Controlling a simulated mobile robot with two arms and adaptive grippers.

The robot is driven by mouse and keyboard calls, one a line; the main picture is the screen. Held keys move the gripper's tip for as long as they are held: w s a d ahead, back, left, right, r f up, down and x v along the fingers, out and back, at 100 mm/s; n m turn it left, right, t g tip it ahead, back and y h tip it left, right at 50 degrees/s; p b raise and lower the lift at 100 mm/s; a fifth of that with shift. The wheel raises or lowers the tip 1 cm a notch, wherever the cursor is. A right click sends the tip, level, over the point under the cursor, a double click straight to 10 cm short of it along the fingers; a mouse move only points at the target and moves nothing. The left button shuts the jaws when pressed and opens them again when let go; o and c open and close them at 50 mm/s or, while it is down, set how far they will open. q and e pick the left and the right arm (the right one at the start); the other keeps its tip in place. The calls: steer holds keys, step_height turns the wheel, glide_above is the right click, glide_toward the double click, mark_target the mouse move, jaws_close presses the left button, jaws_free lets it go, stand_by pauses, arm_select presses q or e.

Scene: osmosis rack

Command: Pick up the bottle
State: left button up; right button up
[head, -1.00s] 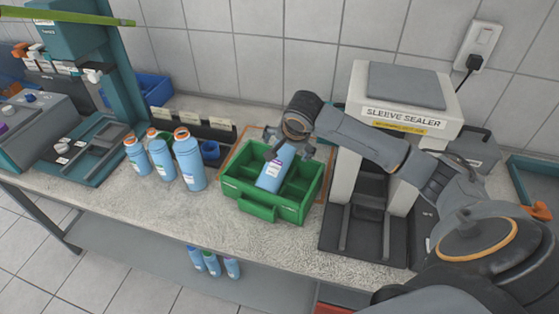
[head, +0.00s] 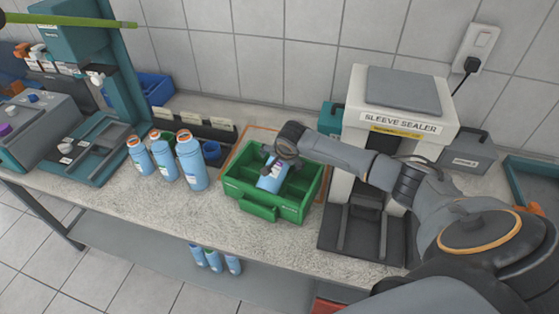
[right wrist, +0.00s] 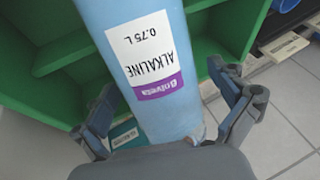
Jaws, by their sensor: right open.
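A blue bottle (head: 269,183) with a white and purple label stands tilted in a green crate (head: 262,208) with compartments. In the right wrist view the same bottle (right wrist: 171,118) fills the middle, and its label reads "ALKALINE 0.75 L". My right gripper (head: 277,167) is over the crate at the bottle's upper part, which it hides in the head view. Its fingers are open, one on each side of the bottle, with gaps visible in the wrist view. My left gripper is not in view.
Several blue bottles with orange caps (head: 190,163) stand on the bench (head: 150,205) left of the crate. A sleeve sealer (head: 400,110) stands close on the right, beside my arm. A tiled wall is behind. Small blue bottles (head: 214,261) sit on a lower shelf.

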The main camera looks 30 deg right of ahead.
steer(key=c, duration=1.8)
steer(key=shift+r, duration=0.15)
steer(key=shift+c, duration=0.7)
steer(key=shift+w+r+b, duration=0.15)
steer(key=shift+r+b, duration=0.25)
step_height(320, 180, up, 2)
steer(key=shift+r+b, duration=0.1)
steer(key=shift+b, duration=0.55)
steer(key=s+a+r, duration=0.1)
steer(key=r, duration=0.1)
steer(key=s+a+r+b, duration=0.1)
steer(key=r, duration=0.1)
steer(key=s+a+r, duration=0.1)
steer(key=s+r, duration=0.1)
steer(key=shift+s+a, duration=0.1)
steer(key=shift+a, duration=0.05)
steer(key=s+a+r+n+y+b, duration=0.1)
steer(key=s+a+n+y+b, duration=0.1)
steer(key=s+a+n, duration=0.3)
steer(key=s+a+r+n+g+y+b, duration=0.1)
steer(key=s+a+r+n+y+b, duration=0.1)
steer(key=s+a+n, duration=0.4)
steer(key=a+n+y+b, duration=0.1)
steer(key=a+b, duration=0.1)
steer(key=a, duration=0.2)
steer(key=shift+s+a, duration=0.2)
steer(key=shift+a, duration=0.15)
